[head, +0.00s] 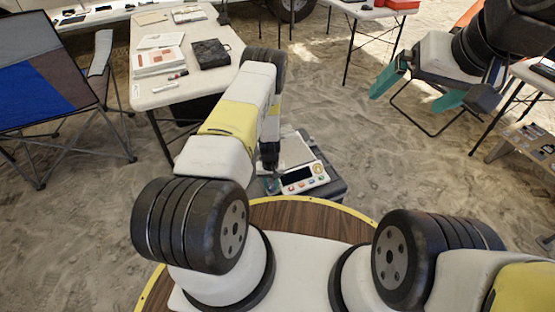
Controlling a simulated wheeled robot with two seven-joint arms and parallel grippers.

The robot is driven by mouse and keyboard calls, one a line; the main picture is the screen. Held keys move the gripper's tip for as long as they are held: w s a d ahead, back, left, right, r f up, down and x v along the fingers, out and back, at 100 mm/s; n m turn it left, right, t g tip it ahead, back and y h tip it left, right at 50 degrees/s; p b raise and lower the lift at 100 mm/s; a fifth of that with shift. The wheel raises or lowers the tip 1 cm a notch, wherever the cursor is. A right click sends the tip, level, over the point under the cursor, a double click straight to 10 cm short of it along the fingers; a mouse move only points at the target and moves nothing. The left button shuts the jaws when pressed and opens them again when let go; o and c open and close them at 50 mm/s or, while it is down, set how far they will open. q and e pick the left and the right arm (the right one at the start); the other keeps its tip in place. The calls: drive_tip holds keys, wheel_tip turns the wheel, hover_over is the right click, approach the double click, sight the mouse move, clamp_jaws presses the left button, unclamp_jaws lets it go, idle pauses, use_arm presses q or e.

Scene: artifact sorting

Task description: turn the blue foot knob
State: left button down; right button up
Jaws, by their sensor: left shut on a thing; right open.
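A scale (297,153) with a light pan stands on a dark case just beyond the round wooden top. Its white front panel (305,180) has a dark display and small coloured buttons. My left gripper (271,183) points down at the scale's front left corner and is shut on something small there. That fits the blue foot knob, but the knob is mostly hidden by the gripper and too small to make out clearly. My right gripper (416,94), with teal fingers, is open and empty, raised at the upper right, well away from the scale.
A white table (150,100) at the left holds papers, a pen and a black box (210,53). A blue and grey folding chair (45,75) stands at the far left. More tables stand at the back and right. Open sand lies right of the scale.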

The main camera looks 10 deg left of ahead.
sight(271, 186)
use_arm(q)
drive_tip(key=shift+n, duration=0.8)
drive_tip(key=c, duration=1.1)
unclamp_jaws()
drive_tip(key=shift+r, duration=0.15)
wheel_tip(271, 186, up, 8)
drive_tip(key=shift+f, duration=0.25)
